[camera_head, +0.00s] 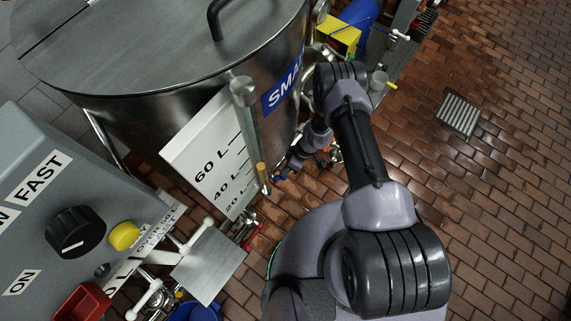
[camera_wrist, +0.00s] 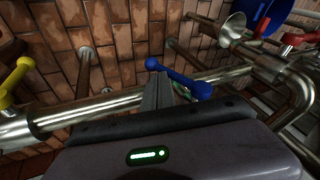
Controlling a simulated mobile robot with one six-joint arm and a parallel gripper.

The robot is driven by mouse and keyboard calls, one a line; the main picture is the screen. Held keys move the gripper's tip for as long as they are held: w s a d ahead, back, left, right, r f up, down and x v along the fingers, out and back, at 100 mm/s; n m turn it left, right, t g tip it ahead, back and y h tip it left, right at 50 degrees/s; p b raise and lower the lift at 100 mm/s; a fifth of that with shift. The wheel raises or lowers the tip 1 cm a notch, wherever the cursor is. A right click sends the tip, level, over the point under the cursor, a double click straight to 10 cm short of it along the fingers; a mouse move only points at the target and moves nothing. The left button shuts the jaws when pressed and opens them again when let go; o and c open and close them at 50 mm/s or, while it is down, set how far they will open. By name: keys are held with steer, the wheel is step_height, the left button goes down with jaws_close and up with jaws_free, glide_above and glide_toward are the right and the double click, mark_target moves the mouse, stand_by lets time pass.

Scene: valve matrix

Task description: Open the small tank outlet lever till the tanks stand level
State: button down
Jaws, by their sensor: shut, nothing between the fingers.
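The small tank (camera_head: 165,65) is a steel drum with a lid and a blue sign, partly covered, reading "SMA". Its sight tube (camera_head: 250,125) stands before a white litre scale (camera_head: 210,150), with an orange marker low in the tube. My arm reaches down beside the tank, and my gripper (camera_head: 283,172) is low at its foot, small in this view. In the wrist view my gripper (camera_wrist: 160,88) is shut and empty, right at a blue lever (camera_wrist: 180,77) with rounded ends. The fingers hide part of it; I cannot tell whether they touch.
The wrist view shows a yellow lever (camera_wrist: 14,82) at left, a red lever (camera_wrist: 299,39) at right and steel pipes (camera_wrist: 140,98) between. A control box (camera_head: 60,220) with knobs stands front left. Brick floor (camera_head: 480,190) is clear at right, with a drain grate (camera_head: 458,115).

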steer(key=shift+s, duration=0.1)
steer(key=shift+f+p, duration=0.2)
steer(key=shift+p, duration=0.15)
steer(key=shift+s+a+f+p, duration=0.35)
steer(key=shift+f+p, duration=0.25)
steer(key=shift+f, duration=0.15)
stand_by(0.3)
